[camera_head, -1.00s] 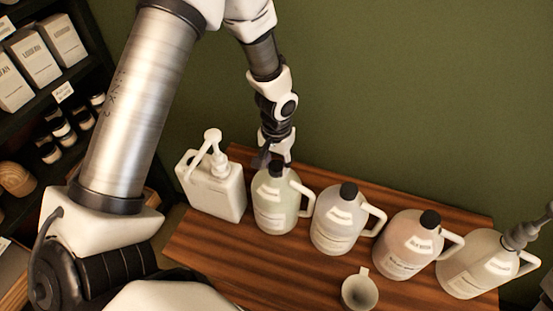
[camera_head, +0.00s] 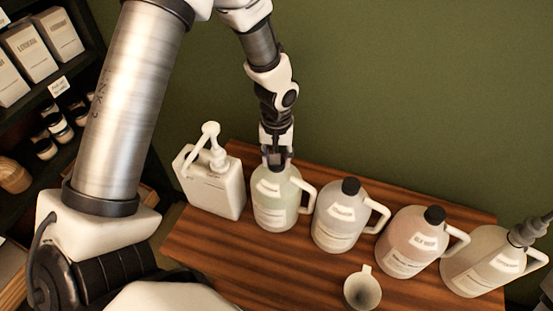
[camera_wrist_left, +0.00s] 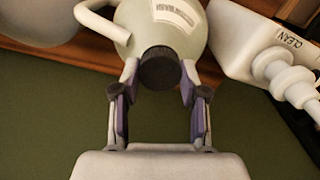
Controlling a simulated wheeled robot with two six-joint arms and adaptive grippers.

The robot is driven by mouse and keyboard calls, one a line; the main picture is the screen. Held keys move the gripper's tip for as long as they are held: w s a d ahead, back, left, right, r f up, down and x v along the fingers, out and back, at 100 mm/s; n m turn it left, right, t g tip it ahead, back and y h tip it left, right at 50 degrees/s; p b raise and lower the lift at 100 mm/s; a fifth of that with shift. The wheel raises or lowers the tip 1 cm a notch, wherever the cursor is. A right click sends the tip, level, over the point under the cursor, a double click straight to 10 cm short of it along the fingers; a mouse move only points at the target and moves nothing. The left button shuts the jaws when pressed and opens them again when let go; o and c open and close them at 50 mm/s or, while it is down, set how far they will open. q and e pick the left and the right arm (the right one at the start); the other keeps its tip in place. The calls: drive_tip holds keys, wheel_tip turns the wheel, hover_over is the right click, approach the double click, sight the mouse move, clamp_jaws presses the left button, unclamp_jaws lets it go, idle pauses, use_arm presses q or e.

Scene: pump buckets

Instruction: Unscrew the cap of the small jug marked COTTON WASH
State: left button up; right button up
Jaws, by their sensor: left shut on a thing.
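A small pale greenish jug (camera_head: 281,205) with a side handle stands on the wooden table, second from the left in the head view. Its label is too small to read fully there. In the left wrist view the jug (camera_wrist_left: 187,42) shows its label upside down, and its round dark cap (camera_wrist_left: 160,68) sits between the fingers. My left gripper (camera_head: 277,160) comes down from above onto the jug's neck and is shut on the cap, which the fingers mostly hide in the head view. The left wrist view shows the fingers (camera_wrist_left: 159,92) on both sides of the cap. My right gripper is not in view.
A white pump bottle (camera_head: 213,185) stands close on the left. Capped jugs (camera_head: 340,220) (camera_head: 408,245) and a jug with a grey pump (camera_head: 482,265) stand to the right. A white cup (camera_head: 362,290) is in front. A green wall (camera_head: 400,100) rises behind; shelves (camera_head: 50,90) are at left.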

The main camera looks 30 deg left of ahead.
use_arm(q)
drive_tip(key=n+b, duration=0.3)
drive_tip(key=n, duration=0.2)
drive_tip(key=shift+f+n, duration=0.15)
drive_tip(key=shift+n, duration=0.25)
drive_tip(key=n+b, duration=0.1)
drive_tip(key=n, duration=0.2)
drive_tip(key=shift+n+b, duration=0.3)
drive_tip(key=shift+n, duration=0.5)
drive_tip(key=o, duration=1.3)
drive_tip(key=shift+r, duration=0.2)
